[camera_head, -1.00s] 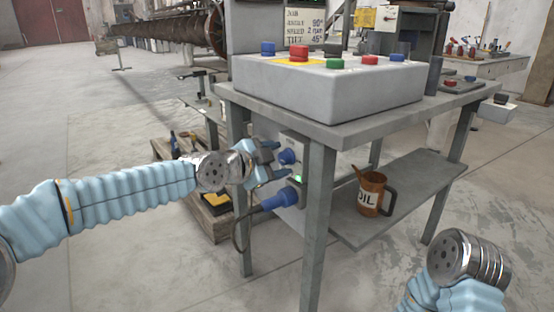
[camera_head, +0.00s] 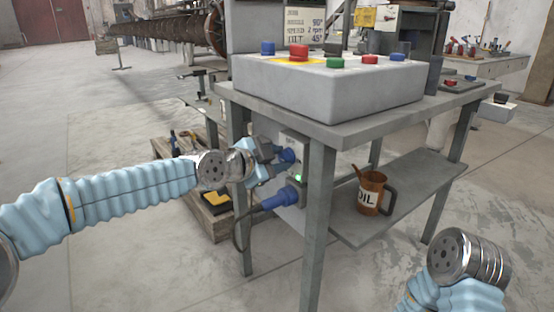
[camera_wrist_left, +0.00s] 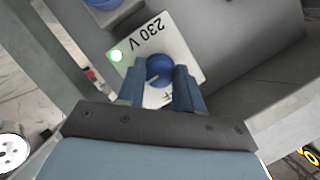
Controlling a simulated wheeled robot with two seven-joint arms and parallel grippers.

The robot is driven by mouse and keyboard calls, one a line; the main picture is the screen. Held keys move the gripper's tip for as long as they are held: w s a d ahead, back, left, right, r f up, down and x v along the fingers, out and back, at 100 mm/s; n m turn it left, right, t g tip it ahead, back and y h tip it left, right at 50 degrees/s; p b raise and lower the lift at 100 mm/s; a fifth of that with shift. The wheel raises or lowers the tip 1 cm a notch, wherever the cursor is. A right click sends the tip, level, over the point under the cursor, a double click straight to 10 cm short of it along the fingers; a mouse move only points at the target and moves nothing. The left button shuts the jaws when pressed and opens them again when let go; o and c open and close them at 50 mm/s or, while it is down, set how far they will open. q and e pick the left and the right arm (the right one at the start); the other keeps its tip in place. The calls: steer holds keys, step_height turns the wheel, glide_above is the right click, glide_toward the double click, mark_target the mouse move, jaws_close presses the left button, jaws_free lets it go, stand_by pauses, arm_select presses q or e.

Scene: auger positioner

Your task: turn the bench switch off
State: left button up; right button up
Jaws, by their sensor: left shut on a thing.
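The bench switch is a round blue knob (camera_wrist_left: 160,70) on a pale plate marked "230 V" (camera_wrist_left: 181,43) in the left wrist view. A green lamp (camera_wrist_left: 117,55) glows on the plate. In the head view the knob (camera_head: 288,155) is on the grey box under the bench, with the lit lamp (camera_head: 298,178) below it. My left gripper (camera_head: 276,160) reaches it from the left, its fingers on either side of the knob. In the wrist view the gripper (camera_wrist_left: 160,78) is shut on the knob. My right gripper is not in view; only part of my right arm shows at lower right.
A blue plug (camera_head: 283,198) with a dark cable sits below the switch. The bench leg (camera_head: 318,225) stands close on the right. A control box (camera_head: 330,90) with coloured buttons is on the bench top.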

arm_select(q)
steer(key=n+g, duration=0.1)
steer(key=n, duration=0.2)
steer(key=shift+w+a+g+h, duration=0.1)
steer(key=shift+g+h, duration=0.2)
steer(key=shift+g, duration=0.1)
steer(key=n+g+h, duration=0.1)
steer(key=n, duration=0.2)
steer(key=shift+w+g, duration=0.1)
steer(key=shift+g, duration=0.3)
steer(key=n, duration=0.1)
steer(key=n+g+h, duration=0.1)
steer(key=n, duration=0.1)
steer(key=shift+w+a+g+h, duration=0.1)
steer(key=shift+g+h, duration=0.2)
steer(key=shift+n+g+h+b, duration=0.35)
steer(key=shift+n+h, duration=0.35)
steer(key=shift+n, duration=1)
steer(key=o, duration=1)
steer(key=shift+o, duration=0.2)
